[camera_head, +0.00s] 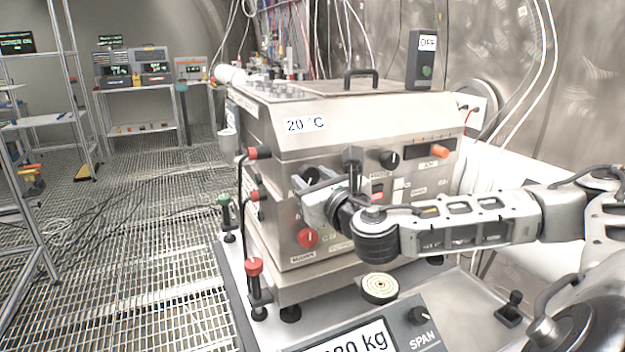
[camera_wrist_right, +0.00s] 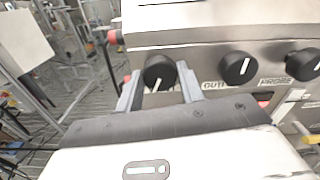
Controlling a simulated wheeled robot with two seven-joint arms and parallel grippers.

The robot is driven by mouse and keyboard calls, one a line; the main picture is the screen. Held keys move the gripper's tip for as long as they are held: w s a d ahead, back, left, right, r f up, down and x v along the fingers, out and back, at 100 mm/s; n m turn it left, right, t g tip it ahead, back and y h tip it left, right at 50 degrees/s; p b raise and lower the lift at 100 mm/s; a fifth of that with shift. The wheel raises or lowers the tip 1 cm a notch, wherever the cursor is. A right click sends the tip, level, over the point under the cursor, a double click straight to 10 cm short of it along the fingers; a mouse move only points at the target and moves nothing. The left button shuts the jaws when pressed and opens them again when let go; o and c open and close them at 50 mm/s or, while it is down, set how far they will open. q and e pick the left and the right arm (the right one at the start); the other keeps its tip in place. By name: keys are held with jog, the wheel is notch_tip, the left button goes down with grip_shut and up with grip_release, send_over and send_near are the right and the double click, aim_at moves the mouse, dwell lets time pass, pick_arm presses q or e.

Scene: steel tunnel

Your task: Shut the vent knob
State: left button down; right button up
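A steel device (camera_head: 330,135) with a 20 °C label stands on a scale. A black knob (camera_wrist_right: 160,72) with a white pointer line sits on its front panel, at the left of the knob row; its label is hidden, so I cannot read whether it says vent. In the head view this knob (camera_head: 311,174) is partly covered by my gripper. My right gripper (camera_wrist_right: 160,88) is open, with one finger on each side of the knob and narrow gaps; it also shows in the head view (camera_head: 316,192). My left gripper is not in view.
Other black knobs stand to the right, the outlet knob (camera_wrist_right: 238,68) and the probe knob (camera_wrist_right: 303,64). A red knob (camera_head: 307,238) sits below. Red-handled valves (camera_head: 254,267) stand along the left side. A black switch box reading OFF (camera_head: 421,60) stands on top.

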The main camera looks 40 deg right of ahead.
jog(key=c, duration=0.4)
jog(key=shift+o, duration=0.2)
